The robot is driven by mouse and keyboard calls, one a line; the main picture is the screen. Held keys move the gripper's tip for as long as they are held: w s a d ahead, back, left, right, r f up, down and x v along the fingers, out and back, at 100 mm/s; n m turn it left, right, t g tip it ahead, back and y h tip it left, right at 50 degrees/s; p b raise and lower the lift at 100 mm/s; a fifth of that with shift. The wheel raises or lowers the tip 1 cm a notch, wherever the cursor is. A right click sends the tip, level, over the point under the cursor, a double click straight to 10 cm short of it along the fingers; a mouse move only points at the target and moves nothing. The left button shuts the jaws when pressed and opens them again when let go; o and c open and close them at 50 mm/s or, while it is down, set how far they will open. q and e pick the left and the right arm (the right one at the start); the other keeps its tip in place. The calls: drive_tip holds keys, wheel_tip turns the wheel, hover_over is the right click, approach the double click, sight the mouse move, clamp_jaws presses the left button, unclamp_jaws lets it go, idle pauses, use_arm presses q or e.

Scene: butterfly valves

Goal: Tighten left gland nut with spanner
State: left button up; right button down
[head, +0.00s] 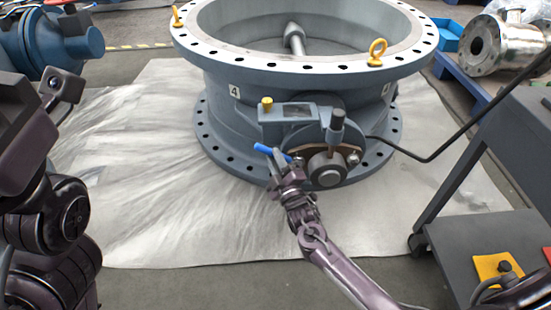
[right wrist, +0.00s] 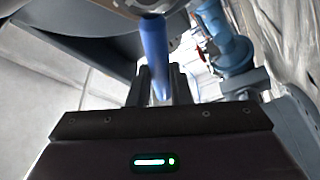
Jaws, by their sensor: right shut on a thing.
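The large grey butterfly valve (head: 235,115) stands flanged on the floor sheet, with its shaft gland (head: 328,168) facing me. The left gland nut (head: 298,161) is partly hidden by the spanner and my gripper; the right gland nut (head: 354,157) shows clear. My right gripper (head: 285,170) is shut on the blue handle of the spanner (head: 269,151), just left of the gland. In the right wrist view the blue spanner handle (right wrist: 154,50) stands up between the two dark fingers (right wrist: 160,88). I cannot tell whether the spanner's jaw is seated on the nut. My left arm is at the left edge, its fingers out of sight.
A dark trolley (head: 500,240) with a yellow pad (head: 497,268) stands at the right. A bent black bar (head: 440,150) reaches from the upper right toward the valve. Blue equipment (head: 50,40) is at the back left. The sheet (head: 140,200) left of the valve is clear.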

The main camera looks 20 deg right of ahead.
drive_tip(key=shift+s, duration=0.1)
drive_tip(key=shift+s+a+r+p, duration=0.1)
drive_tip(key=shift+s+a+p, duration=0.1)
drive_tip(key=shift+s+p, duration=0.35)
drive_tip(key=shift+s+a+p, duration=0.15)
drive_tip(key=shift+s+p, duration=0.25)
drive_tip(key=shift+s, duration=0.15)
drive_tip(key=shift+s+a+p, duration=0.15)
drive_tip(key=shift+s+p, duration=0.2)
drive_tip(key=shift+s, duration=0.15)
